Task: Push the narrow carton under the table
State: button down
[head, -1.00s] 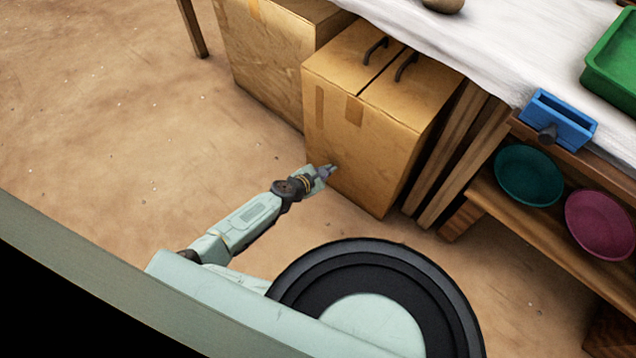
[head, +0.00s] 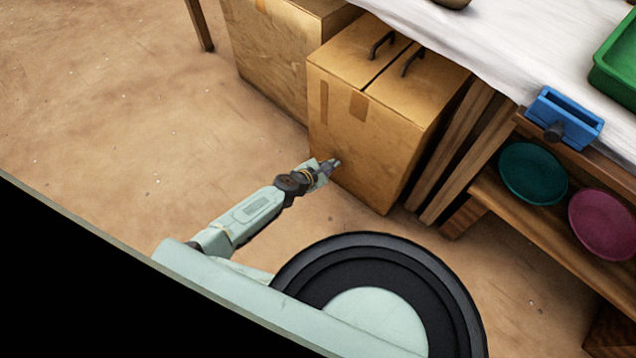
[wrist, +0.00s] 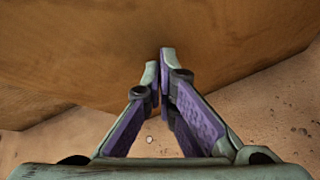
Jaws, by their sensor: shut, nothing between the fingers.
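The narrow carton (head: 365,135) is a tan cardboard box with tape patches on its front and two dark handles on top. It stands upright on the floor, its back part under the cloth-covered table (head: 500,45) and its front part sticking out. My gripper (head: 336,163) is shut and empty, low at the carton's front face. In the wrist view the fingertips (wrist: 160,58) overlap the carton's face (wrist: 150,30), near its bottom edge; whether they touch it I cannot tell.
A wider carton (head: 268,60) stands behind and left of it. Wooden boards (head: 460,150) lean close on its right, beside a shelf with a teal bowl (head: 532,173) and a magenta bowl (head: 602,224). A blue vise-like thing (head: 563,118) sits at the table edge. The floor (head: 110,110) at left is clear.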

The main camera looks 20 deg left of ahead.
dwell(0.3)
jog(key=w+d+b, duration=0.2)
jog(key=w+d, duration=0.1)
jog(key=w, duration=0.9)
jog(key=shift+d, duration=0.3)
dwell(0.5)
jog(key=shift+s+a+p, duration=0.2)
jog(key=shift+s+a, duration=0.1)
jog(key=shift+s, duration=0.65)
jog(key=shift+s+a+p, duration=0.25)
jog(key=shift+s+a, duration=0.05)
jog(key=shift+s, duration=0.65)
jog(key=shift+s+a+p, duration=0.2)
jog(key=shift+s+a, duration=0.1)
jog(key=shift+s, duration=0.65)
